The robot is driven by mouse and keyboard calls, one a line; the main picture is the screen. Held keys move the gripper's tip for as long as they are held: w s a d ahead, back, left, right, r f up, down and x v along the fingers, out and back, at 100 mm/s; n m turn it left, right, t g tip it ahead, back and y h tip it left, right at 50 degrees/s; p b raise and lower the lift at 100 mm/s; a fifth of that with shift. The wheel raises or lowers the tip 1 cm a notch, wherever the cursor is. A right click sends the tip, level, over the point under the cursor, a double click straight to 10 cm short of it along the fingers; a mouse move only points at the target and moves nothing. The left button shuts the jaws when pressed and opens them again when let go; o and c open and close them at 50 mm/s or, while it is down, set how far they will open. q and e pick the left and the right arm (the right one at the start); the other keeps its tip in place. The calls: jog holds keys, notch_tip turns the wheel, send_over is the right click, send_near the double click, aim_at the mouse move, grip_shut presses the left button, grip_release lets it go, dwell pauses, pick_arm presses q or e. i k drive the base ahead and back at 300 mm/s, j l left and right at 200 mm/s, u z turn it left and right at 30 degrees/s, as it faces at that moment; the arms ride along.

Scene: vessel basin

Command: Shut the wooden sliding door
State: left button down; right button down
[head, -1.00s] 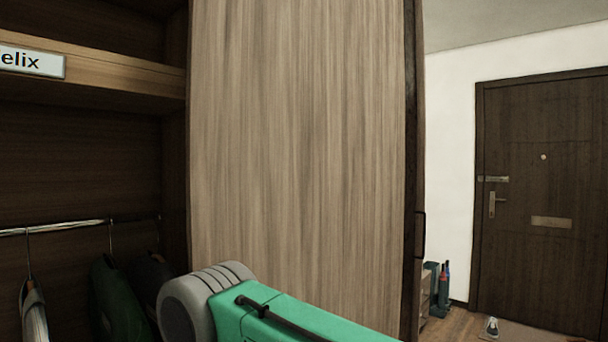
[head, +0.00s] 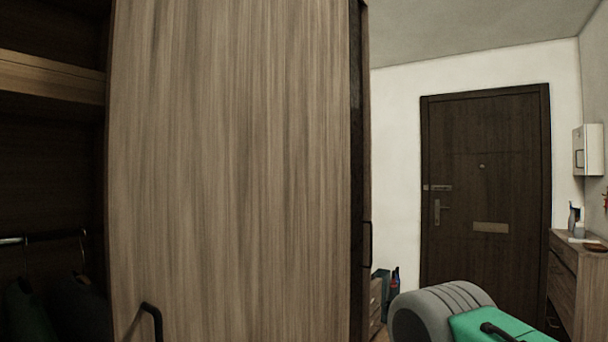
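The wooden sliding door (head: 230,170) is a tall light-brown panel with vertical grain, filling the left middle of the head view. To its left the wardrobe stands open, with a shelf (head: 50,78) and dark hanging clothes (head: 60,310). A dark curved bar like a handle (head: 150,312) shows low in front of the panel; I cannot tell whether it is part of the door. Another dark handle (head: 367,243) is at the right edge of the wardrobe. My green and grey arm shows at the bottom right. Neither gripper is in view.
A dark entrance door (head: 485,190) stands in the white wall at the back right. A wooden dresser (head: 572,275) with small items on top is at the far right. A small low cabinet (head: 376,300) stands beyond the wardrobe's edge.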

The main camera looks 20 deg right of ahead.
aim_at(232, 181)
jog(key=z, duration=0.45)
jog(key=i+l, duration=0.35)
jog(key=l, duration=0.15)
jog(key=i+l, duration=0.75)
jog(key=l, duration=0.2)
jog(key=i+l+u, duration=0.1)
jog(key=i+l, duration=0.6)
jog(key=l, duration=0.25)
jog(key=i+l, duration=0.35)
jog(key=l, duration=0.15)
jog(key=i+l, duration=0.35)
jog(key=l, duration=0.15)
jog(key=i+l, duration=0.35)
jog(key=l, duration=0.15)
jog(key=u, duration=0.05)
